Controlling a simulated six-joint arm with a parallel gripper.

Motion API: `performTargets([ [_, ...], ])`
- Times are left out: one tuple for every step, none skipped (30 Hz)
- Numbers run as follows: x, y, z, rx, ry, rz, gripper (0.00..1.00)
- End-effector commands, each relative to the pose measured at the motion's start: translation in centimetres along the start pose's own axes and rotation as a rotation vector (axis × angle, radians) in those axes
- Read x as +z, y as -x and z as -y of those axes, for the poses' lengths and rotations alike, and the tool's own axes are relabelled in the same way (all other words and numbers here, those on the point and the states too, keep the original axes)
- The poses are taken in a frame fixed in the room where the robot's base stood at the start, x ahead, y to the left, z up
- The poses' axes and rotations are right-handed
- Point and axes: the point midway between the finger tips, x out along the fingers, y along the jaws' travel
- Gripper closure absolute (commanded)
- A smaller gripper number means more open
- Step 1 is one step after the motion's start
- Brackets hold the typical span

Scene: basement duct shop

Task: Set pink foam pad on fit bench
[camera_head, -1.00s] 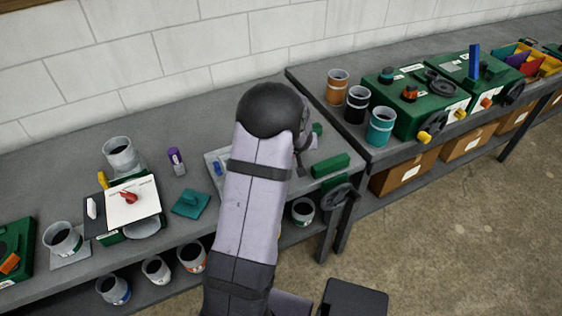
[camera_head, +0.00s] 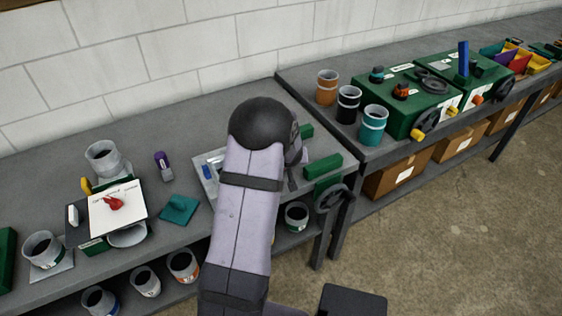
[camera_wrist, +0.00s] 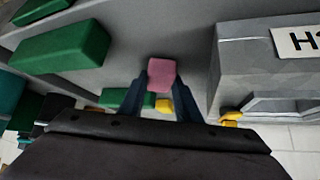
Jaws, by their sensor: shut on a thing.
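The pink foam pad (camera_wrist: 161,74) is a small pink block in the wrist view. It sits between the two dark blue fingers of my gripper (camera_wrist: 160,92), which is shut on it. In the head view my own arm hides the gripper and the pad. Two grey benches show there: a nearer left bench (camera_head: 135,148) and a right bench (camera_head: 300,88). I cannot tell which one is called the fit bench. In the wrist view a grey surface lies behind the pad; I cannot tell whether the pad touches it.
Green blocks (camera_head: 323,166) and a grey plate (camera_head: 205,178) lie near my arm. A teal pad (camera_head: 179,209), a purple object (camera_head: 163,165) and cups stand left. Orange, black and teal cups (camera_head: 372,124) and green boxes (camera_head: 412,95) occupy the right bench. A grey labelled box (camera_wrist: 265,60) is close by.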

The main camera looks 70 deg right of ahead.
Motion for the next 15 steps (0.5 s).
performTargets([
  [-0.05, 0.03, 0.00, 0.000, 0.000, -0.001, 0.91],
  [-0.04, 0.03, 0.00, 0.000, 0.000, 0.000, 0.91],
  [0.00, -0.01, 0.00, 0.000, 0.000, 0.000, 0.91],
  [0.05, -0.07, 0.00, 0.000, 0.000, 0.000, 0.91],
  [0.12, -0.14, 0.00, 0.000, 0.000, 0.000, 0.91],
  [0.21, -0.24, 0.00, 0.000, -0.001, 0.000, 0.91],
  [0.27, -0.31, 0.01, 0.000, -0.001, 0.000, 0.91],
  [0.21, -0.25, 0.00, 0.000, 0.000, 0.000, 0.65],
  [0.18, -0.22, 0.00, 0.000, 0.000, 0.000, 0.55],
  [0.19, -0.22, 0.00, 0.000, 0.000, 0.000, 0.51],
  [0.19, -0.22, 0.00, 0.000, 0.000, 0.000, 0.51],
  [0.19, -0.22, 0.00, 0.000, 0.000, 0.000, 0.51],
  [0.19, -0.22, 0.00, 0.000, 0.000, 0.000, 0.51],
  [0.19, -0.22, 0.00, 0.000, 0.000, 0.000, 0.51],
  [0.19, -0.22, 0.00, 0.000, 0.000, 0.000, 0.51],
])
